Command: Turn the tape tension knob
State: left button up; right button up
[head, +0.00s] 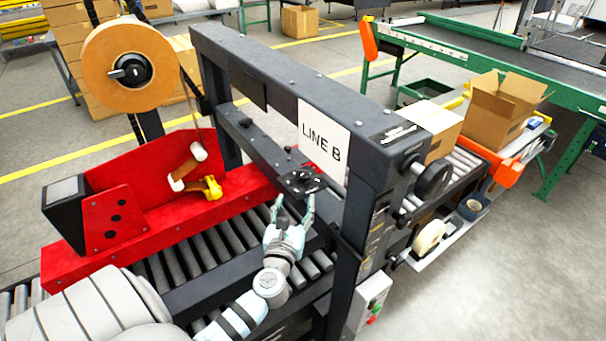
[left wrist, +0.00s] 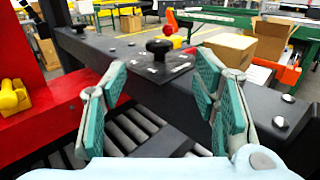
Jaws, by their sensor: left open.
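A black knob (head: 302,181) stands on a dark plate with light marks, on the grey beam below the LINE B sign. In the left wrist view the knob (left wrist: 158,47) has a round top on a short stem, above the plate (left wrist: 160,70). My left gripper (head: 294,206) is open just on the near side of the plate. In the left wrist view its teal-padded fingers (left wrist: 160,78) stand wide on either side, with the knob beyond and between them. No contact shows. My right gripper is not in view.
A brown tape roll (head: 103,62) with a black hub stands above the red tape unit (head: 190,213). The dark overhead beam (head: 270,75) and LINE B sign (head: 324,135) rise close to my left gripper. Rollers lie below. Another black handwheel (head: 433,179) is at the right.

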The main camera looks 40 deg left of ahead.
aim_at(302, 179)
pick_arm(q)
jog(key=b+x, duration=0.1)
jog(key=x, duration=1)
jog(key=shift+w+a, duration=0.35)
jog(key=shift+w, duration=0.1)
jog(key=c, duration=1.1)
jog(key=shift+c, duration=0.2)
